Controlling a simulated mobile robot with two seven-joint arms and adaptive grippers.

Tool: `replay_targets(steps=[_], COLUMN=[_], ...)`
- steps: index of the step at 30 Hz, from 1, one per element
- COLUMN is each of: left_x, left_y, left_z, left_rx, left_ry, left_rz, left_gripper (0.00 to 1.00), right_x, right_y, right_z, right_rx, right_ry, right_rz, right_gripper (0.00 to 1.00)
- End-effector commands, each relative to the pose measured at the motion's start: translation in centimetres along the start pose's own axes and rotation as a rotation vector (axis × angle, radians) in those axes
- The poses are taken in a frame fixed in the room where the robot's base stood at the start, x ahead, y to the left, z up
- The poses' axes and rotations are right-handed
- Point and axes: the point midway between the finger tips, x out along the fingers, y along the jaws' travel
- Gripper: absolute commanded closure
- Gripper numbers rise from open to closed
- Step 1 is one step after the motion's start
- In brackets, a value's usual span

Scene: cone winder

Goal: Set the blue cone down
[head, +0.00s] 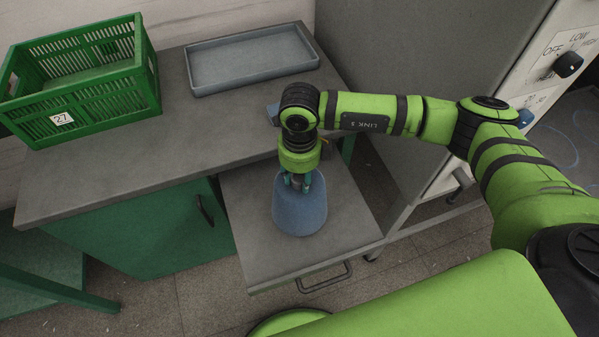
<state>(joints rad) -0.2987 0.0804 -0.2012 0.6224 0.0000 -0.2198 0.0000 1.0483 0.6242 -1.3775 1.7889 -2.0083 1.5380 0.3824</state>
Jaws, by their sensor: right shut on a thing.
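The blue cone (300,209) is upright, wide end down, over a grey pull-out shelf (350,220) with a handle at its front. My right gripper (299,184) is above the cone, pointing down, and is shut on its narrow top. The cone's base appears at the shelf surface, but I cannot tell whether it touches. The gripper hides part of the cone's top. My left gripper is not in the head view.
A green crate (87,94) marked 27 and an empty grey tray (252,50) stand on the grey worktop (180,140) behind. A machine panel with knobs (560,60) is at the right. The shelf has bare room around the cone.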

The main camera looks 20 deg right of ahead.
Motion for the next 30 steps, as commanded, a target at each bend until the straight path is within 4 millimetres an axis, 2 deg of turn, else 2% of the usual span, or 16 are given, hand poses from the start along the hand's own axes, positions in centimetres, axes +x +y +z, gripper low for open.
replay_targets(steps=[8, 9, 10, 23, 26, 30], left_x=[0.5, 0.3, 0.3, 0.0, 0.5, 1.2], left_y=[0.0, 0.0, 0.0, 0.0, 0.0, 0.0], left_z=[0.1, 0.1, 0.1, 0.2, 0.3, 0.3], left_rx=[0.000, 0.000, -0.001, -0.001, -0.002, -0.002], left_ry=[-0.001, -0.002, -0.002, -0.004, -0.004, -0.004], left_rz=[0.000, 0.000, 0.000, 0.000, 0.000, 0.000], left_gripper=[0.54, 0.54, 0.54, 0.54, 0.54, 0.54], right_x=[0.2, 0.2, 0.2, -0.4, -1.7, -4.6], right_y=[0.0, 0.0, 0.0, 0.0, -0.1, -0.1], right_z=[0.1, 0.0, 0.0, 0.0, 0.1, 0.2], right_rx=[-0.001, 0.000, 0.000, 0.000, -0.001, -0.001], right_ry=[-0.004, 0.000, 0.000, -0.001, -0.005, -0.006], right_rz=[-0.001, 0.000, 0.000, 0.000, -0.001, -0.002], right_gripper=[1.00, 0.47, 0.39, 0.39, 0.39, 0.39])
